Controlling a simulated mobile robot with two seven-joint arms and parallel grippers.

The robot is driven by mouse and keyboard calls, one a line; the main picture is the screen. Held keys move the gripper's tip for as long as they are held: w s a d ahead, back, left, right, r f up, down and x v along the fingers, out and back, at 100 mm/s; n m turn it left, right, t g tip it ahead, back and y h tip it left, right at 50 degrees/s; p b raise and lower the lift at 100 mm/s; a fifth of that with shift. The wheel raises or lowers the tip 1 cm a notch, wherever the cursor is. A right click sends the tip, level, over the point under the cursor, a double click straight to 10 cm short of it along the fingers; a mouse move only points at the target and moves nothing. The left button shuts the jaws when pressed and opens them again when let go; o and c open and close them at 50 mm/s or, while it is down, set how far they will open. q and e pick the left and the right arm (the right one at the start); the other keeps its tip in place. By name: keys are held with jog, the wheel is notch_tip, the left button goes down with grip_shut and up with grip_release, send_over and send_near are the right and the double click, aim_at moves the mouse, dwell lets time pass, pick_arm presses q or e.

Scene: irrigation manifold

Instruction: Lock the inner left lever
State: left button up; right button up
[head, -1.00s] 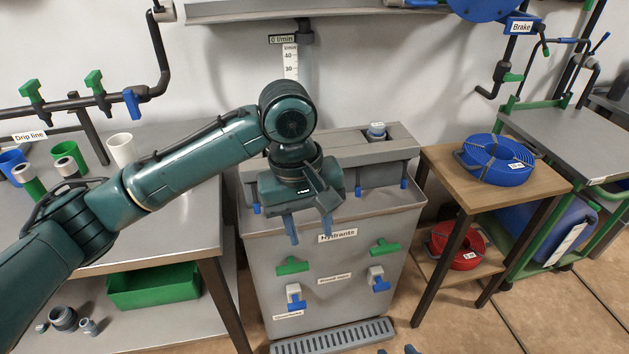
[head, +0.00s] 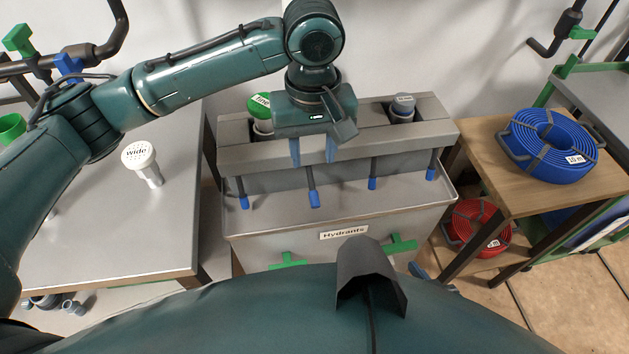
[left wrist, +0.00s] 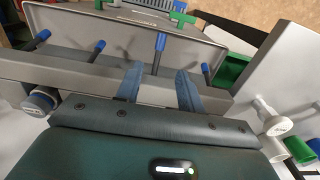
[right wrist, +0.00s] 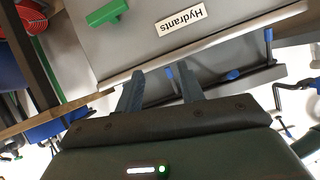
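A grey manifold bar (head: 345,132) runs along the back of the hydrant tank, with several blue-tipped levers hanging at its front. The inner left lever (head: 314,200) hangs just below my left gripper (head: 313,155). In the left wrist view that lever (left wrist: 160,45) lies between the lines of the fingers, beyond their tips, and reaches out further than its neighbours. My left gripper is open and empty; I see no contact with the lever. My right gripper (right wrist: 160,85) is open and empty at the tank's front edge in its wrist view; its fingers are hidden in the head view.
The outer left lever (head: 244,202) and inner right lever (head: 372,183) hang on either side. A green-capped piece (head: 261,108) and a grey-capped piece (head: 403,105) sit in the manifold. A white "wide" piece (head: 141,158) stands on the left table. Blue hose (head: 550,140) lies right.

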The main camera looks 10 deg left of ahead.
aim_at(313, 192)
pick_arm(q)
notch_tip(313, 192, down, 10)
jog(key=shift+f+b, duration=0.2)
jog(key=shift+b, duration=0.5)
grip_shut()
